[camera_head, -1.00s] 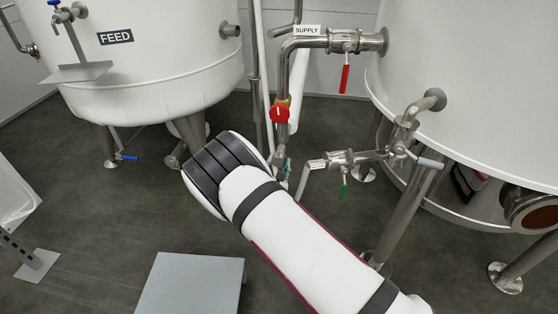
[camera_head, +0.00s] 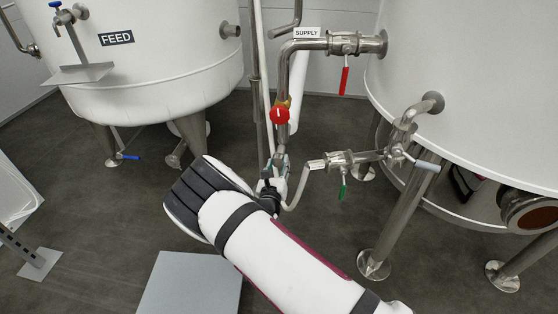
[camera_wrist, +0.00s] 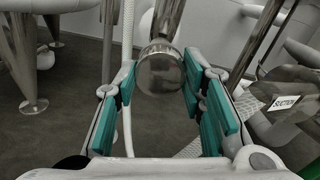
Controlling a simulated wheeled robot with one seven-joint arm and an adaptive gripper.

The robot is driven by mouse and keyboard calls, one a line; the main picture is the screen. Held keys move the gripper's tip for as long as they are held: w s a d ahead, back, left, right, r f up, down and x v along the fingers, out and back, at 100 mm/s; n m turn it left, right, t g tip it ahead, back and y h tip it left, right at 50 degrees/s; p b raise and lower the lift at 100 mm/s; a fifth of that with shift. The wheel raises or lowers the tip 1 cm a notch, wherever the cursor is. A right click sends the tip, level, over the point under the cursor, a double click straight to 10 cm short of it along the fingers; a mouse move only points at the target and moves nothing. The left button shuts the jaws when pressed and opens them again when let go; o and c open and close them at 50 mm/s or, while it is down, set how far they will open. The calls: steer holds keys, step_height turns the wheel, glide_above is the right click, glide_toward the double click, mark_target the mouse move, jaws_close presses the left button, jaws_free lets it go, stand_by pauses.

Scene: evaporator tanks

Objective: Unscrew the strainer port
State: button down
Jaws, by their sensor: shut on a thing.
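The strainer port is a round, shiny metal cap (camera_wrist: 160,73) at the end of a metal pipe in the wrist view. My gripper (camera_wrist: 159,84) has its teal-padded fingers on both sides of this cap and is shut on it. In the head view, my gripper (camera_head: 279,170) is at the lower end of the supply pipe, below the red round knob (camera_head: 280,115). There my wrist and fingers hide most of the port.
A green-handled valve (camera_head: 342,160) and its pipe run close to the right of my gripper. The FEED tank (camera_head: 150,75) stands left, another white tank (camera_head: 470,80) right. A grey platform (camera_head: 190,285) is below my arm. A SUCTION label (camera_wrist: 285,101) shows at right.

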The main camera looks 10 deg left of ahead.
steer(key=n, duration=0.3)
steer(key=n+p, duration=0.1)
steer(key=n, duration=0.2)
steer(key=shift+n, duration=1.2)
steer(key=n, duration=0.5)
steer(key=c, duration=1.3)
jaws_free()
